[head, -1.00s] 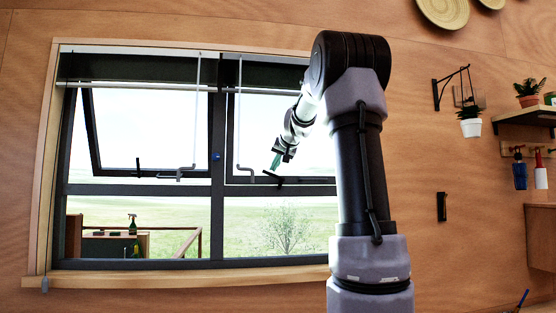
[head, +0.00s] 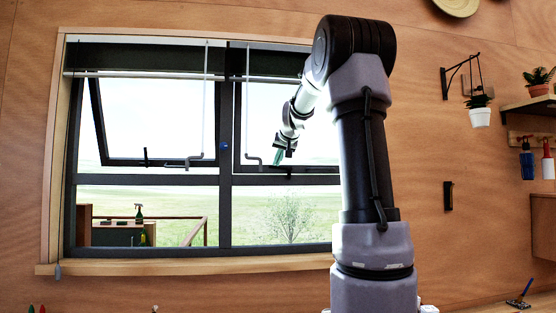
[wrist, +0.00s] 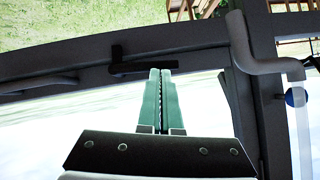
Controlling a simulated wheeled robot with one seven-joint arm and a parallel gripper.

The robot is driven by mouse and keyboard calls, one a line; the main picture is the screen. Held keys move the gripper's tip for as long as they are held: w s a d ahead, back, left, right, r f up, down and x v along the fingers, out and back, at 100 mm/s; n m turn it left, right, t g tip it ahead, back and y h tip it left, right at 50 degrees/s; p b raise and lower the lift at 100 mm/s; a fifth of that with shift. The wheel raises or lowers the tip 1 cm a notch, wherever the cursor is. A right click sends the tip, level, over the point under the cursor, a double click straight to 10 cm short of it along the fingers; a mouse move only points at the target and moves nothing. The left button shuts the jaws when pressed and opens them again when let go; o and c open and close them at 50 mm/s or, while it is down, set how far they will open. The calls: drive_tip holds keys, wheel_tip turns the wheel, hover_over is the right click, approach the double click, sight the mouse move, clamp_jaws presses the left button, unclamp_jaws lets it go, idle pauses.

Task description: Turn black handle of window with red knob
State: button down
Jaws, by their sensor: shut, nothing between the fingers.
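The window (head: 225,200) has a dark frame and two tilted upper panes. A black handle (head: 289,172) sits on the lower rail of the right pane. In the wrist view the black handle (wrist: 145,68) lies along the dark rail, with a short stub at its left end. Another black handle (head: 146,157) is on the left pane. My gripper (head: 277,158) is in front of the right pane, near its handle. Its teal fingers (wrist: 161,72) are shut and empty, tips at the handle's edge; contact is unclear. I see no red knob; a blue knob (head: 224,147) is on the middle post.
A grey crank rod (head: 248,110) hangs just left of my gripper, and another (head: 205,110) hangs by the left pane. A hanging plant pot (head: 480,117) and a shelf (head: 530,106) are on the right wall.

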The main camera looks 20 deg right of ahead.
drive_tip(key=s+a+r, duration=0.2)
drive_tip(key=s+r, duration=0.7)
drive_tip(key=r, duration=0.1)
drive_tip(key=w+d+f+n+h, duration=0.1)
drive_tip(key=w+d+f, duration=0.1)
drive_tip(key=w+f, duration=0.7)
drive_tip(key=shift+f, duration=0.25)
drive_tip(key=shift+w+f, duration=0.1)
idle(0.3)
